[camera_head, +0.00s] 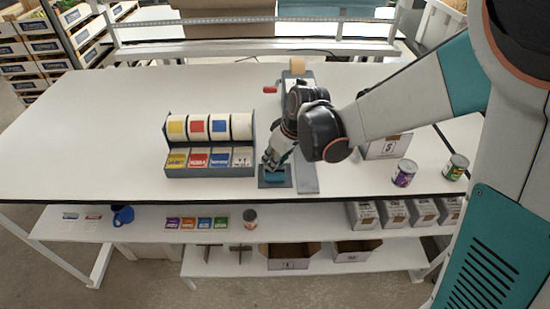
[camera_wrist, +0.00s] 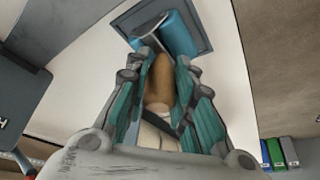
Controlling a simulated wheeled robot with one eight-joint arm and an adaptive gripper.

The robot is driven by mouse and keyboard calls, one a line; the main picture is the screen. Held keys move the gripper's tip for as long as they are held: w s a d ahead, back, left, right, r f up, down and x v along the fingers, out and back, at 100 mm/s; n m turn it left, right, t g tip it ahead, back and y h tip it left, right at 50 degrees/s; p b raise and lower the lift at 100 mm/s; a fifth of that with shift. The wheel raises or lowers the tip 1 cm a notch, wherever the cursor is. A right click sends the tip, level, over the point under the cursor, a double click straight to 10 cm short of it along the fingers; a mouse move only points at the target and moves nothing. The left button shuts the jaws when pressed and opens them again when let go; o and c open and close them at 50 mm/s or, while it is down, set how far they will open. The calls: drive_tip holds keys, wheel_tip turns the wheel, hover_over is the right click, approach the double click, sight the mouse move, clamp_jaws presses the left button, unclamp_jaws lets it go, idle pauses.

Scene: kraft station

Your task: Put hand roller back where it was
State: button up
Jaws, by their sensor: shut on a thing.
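The hand roller has a blue roller head (camera_head: 275,177) and a tan handle, seen in the wrist view (camera_wrist: 160,80). My gripper (camera_head: 271,164) points down at the front of the table, with its teal-padded fingers (camera_wrist: 158,75) shut around the handle. The blue head also shows in the wrist view (camera_wrist: 178,38), ahead of the fingertips. It is over a dark grey square pad (camera_head: 284,185), which also shows in the wrist view (camera_wrist: 204,14). I cannot tell whether the head touches the pad. My gripper hides most of the handle in the head view.
A grey rack (camera_head: 210,172) with tape rolls and colored label packs stands left of the pad. A grey tape dispenser strip (camera_head: 307,178) lies close on the right. A box (camera_head: 386,149) and two cans (camera_head: 404,173) stand further right. The table's left side is clear.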

drive_tip(key=o, duration=1)
drive_tip(key=shift+f, duration=0.1)
drive_tip(key=shift+r, duration=0.25)
drive_tip(key=p+v, duration=0.3)
drive_tip(key=v, duration=0.9)
drive_tip(key=s+d+r+m+t+h, duration=0.3)
drive_tip(key=s+d+m, duration=0.5)
drive_tip(key=s+d, duration=0.5)
drive_tip(key=s+r+t, duration=0.1)
drive_tip(key=s+r, duration=0.1)
drive_tip(key=s, duration=0.2)
drive_tip(key=shift+s+d+r+m, duration=0.2)
drive_tip(key=shift+r+m, duration=0.05)
drive_tip(key=shift+m, duration=0.05)
